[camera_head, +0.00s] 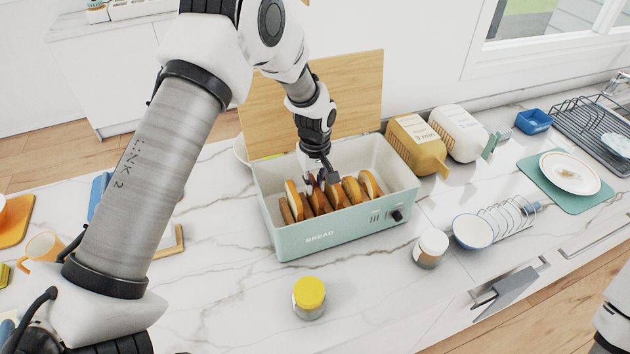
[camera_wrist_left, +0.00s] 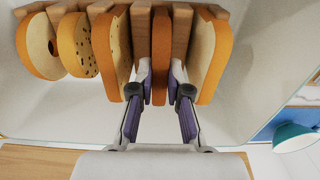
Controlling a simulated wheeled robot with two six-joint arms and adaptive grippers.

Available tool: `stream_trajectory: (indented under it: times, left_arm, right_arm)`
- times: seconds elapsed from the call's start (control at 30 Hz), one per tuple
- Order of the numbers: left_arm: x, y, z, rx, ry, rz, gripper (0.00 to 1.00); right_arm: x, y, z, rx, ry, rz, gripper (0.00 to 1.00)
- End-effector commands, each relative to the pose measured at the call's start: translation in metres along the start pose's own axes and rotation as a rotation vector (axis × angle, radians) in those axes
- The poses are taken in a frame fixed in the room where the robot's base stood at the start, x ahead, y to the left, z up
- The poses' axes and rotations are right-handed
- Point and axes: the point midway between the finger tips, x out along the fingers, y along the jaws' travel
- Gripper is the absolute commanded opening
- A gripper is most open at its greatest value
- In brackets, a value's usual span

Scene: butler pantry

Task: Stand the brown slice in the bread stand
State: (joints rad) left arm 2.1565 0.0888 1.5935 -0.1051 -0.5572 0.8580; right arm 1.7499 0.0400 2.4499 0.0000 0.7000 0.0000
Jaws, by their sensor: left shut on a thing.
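My left gripper (camera_head: 322,180) reaches down into the mint-green bread box (camera_head: 345,228). In the left wrist view my left gripper (camera_wrist_left: 162,98) has its purple finger pads on both sides of the brown slice (camera_wrist_left: 160,58), shut on it. The brown slice stands upright between wooden dividers, still among the other slices. In the head view the gripper partly hides it, and I cannot single it out. The wire bread stand (camera_head: 508,215) is on the counter at the right, with no slice visible in it. My right gripper is not in view.
Pale slices (camera_wrist_left: 112,50) and (camera_wrist_left: 212,58) stand close on either side. The box's wooden lid (camera_head: 270,105) is raised behind. A bowl (camera_head: 472,231), a white-lidded jar (camera_head: 431,248) and a yellow-lidded jar (camera_head: 309,297) stand nearby. The front counter has free room.

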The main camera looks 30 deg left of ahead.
Motion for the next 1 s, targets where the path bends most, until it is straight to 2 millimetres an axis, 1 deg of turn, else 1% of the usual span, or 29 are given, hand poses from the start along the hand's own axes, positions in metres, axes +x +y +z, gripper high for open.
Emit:
stream_trajectory:
  times: [0.17,0.2,0.27,0.57,0.67,0.77,1.0]
  left_arm:
    - [0.0,0.0,0.0,0.0,0.0,0.0,0.0]
    - [0.0,0.0,0.0,0.0,0.0,0.0,0.23]
    - [0.0,0.0,0.0,0.0,0.0,0.0,0.44]
    - [-0.001,0.0,0.0,0.0,0.0,0.0,0.45]
    - [-0.009,0.001,0.0,0.0,0.001,0.001,0.45]
    - [-0.026,0.001,-0.001,0.0,0.003,0.003,0.45]
    - [-0.088,0.001,-0.001,0.0,0.003,0.003,0.45]
  right_arm:
    - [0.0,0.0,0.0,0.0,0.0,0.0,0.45]
    - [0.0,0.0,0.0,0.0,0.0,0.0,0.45]
    - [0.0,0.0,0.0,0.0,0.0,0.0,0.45]
    - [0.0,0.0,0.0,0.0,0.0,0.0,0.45]
    - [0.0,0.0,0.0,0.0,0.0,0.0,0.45]
    - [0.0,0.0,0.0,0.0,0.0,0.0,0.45]
    - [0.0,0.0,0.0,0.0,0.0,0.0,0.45]
